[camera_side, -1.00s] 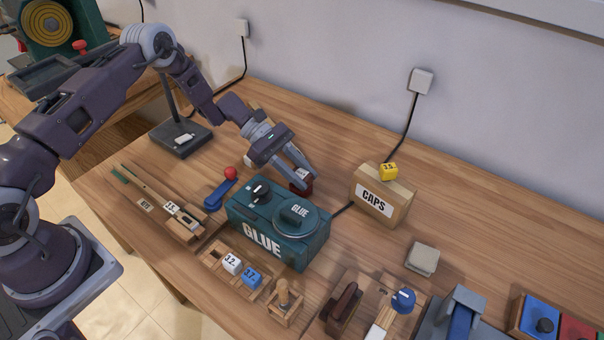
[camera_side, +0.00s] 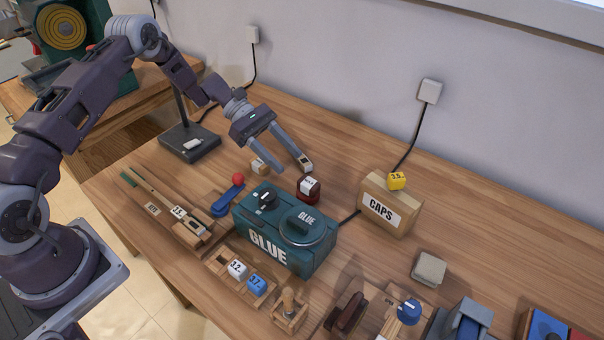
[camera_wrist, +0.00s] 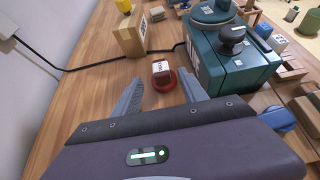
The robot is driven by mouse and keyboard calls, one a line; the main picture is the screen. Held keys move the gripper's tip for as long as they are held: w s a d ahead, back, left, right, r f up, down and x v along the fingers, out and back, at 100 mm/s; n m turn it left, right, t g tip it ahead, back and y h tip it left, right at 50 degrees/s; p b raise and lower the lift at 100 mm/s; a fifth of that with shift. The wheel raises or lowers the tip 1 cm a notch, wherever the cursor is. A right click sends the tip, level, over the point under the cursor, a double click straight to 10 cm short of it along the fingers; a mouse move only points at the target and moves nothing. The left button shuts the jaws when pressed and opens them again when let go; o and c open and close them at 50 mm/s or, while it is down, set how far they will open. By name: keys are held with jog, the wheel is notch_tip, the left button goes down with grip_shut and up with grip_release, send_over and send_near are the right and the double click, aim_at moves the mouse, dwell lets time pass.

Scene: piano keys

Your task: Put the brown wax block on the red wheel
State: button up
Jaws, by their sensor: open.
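The brown wax block (camera_side: 310,185), dark with a white label, sits behind the green glue box. In the wrist view the block (camera_wrist: 160,67) rests on the red wheel (camera_wrist: 160,85), whose rim shows around its base. In the side view only a strip of the red wheel (camera_side: 305,199) shows under the block. My gripper (camera_side: 292,169) is open and empty, its fingertips above and behind the block, apart from it. In the wrist view the two spread fingers (camera_wrist: 159,80) point toward the block and wheel.
The green glue box (camera_side: 268,245) stands in front of the wheel. The CAPS carton (camera_side: 378,221), topped by a yellow cube (camera_side: 397,181), is to the right. A tan block (camera_side: 259,167) lies left of my fingers, near a blue lever with a red knob (camera_side: 238,179).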

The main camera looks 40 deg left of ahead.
jog(key=s+d+r+m+y, duration=0.1)
jog(key=s+r+m+y, duration=0.5)
jog(key=r, duration=0.5)
jog(key=s+d+r+m+y, duration=0.1)
jog(key=s+r+m, duration=0.3)
jog(key=s+r, duration=0.5)
jog(key=s+a+r+m+t+y, duration=0.1)
jog(key=s+r+m+t+y, duration=0.1)
jog(key=s, duration=0.6)
jog(key=s+a+r+m+t+y, duration=0.1)
jog(key=s+r+m+t+y, duration=0.2)
jog(key=s+m, duration=0.3)
jog(key=s, duration=0.3)
jog(key=shift+s+a+r+t, duration=0.2)
jog(key=shift+r+t, duration=0.1)
jog(key=shift+r, duration=0.1)
